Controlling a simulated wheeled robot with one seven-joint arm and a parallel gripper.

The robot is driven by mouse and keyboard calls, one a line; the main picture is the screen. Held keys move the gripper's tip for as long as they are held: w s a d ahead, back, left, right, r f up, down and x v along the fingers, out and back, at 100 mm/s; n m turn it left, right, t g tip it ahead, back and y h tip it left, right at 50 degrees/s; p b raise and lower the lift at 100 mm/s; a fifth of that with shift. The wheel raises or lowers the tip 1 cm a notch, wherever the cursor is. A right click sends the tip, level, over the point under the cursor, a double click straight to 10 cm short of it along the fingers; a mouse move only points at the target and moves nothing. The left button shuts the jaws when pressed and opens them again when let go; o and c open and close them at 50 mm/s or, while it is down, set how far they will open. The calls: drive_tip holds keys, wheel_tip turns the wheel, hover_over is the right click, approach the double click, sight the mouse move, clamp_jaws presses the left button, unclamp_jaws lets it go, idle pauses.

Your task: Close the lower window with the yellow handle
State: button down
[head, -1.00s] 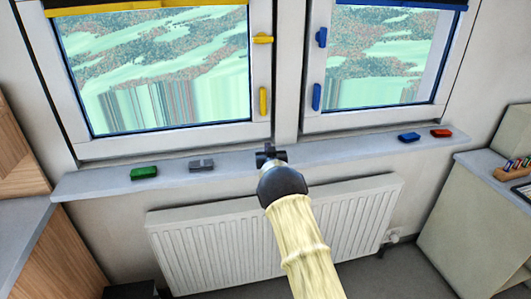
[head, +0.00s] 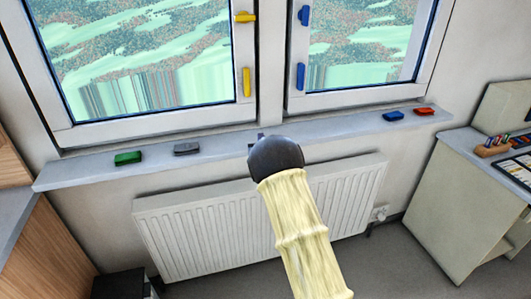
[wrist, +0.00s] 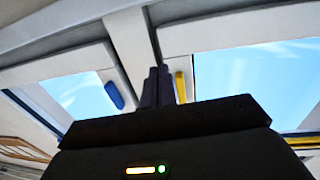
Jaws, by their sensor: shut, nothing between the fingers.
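The left window (head: 60,80) has a white frame and two yellow handles at its right side. The upper yellow handle (head: 245,17) lies level and the lower yellow handle (head: 246,81) stands upright. I cannot tell whether the sash is fully against its frame. My gripper (head: 257,139) is in front of the sill, below the lower yellow handle, mostly hidden behind my dark wrist. In the wrist view, my gripper (wrist: 158,87) is shut and empty, with a yellow handle (wrist: 181,87) just right of the fingers; contact is not visible.
The right window (head: 430,55) has blue handles (head: 301,76). On the sill (head: 80,171) lie a green block (head: 128,158), a grey block (head: 187,148), a blue block (head: 393,116) and a red block (head: 424,111). A radiator (head: 170,235) is below; a desk (head: 455,150) stands right.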

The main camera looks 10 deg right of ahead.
drive_tip(key=s+b, duration=0.1)
drive_tip(key=s, duration=0.5)
drive_tip(key=shift+s+d+b, duration=0.2)
drive_tip(key=shift+s+b, duration=0.1)
drive_tip(key=shift+b, duration=0.05)
drive_tip(key=s+d+g+p, duration=0.1)
drive_tip(key=s+g, duration=0.6)
drive_tip(key=s, duration=1.3)
drive_tip(key=s+d+g+p, duration=0.2)
drive_tip(key=s+g, duration=0.6)
drive_tip(key=s, duration=1.1)
drive_tip(key=shift+s+d+f+p, duration=0.15)
drive_tip(key=shift+s+f+p, duration=0.2)
drive_tip(key=shift+f+p, duration=0.1)
drive_tip(key=shift+w, duration=0.15)
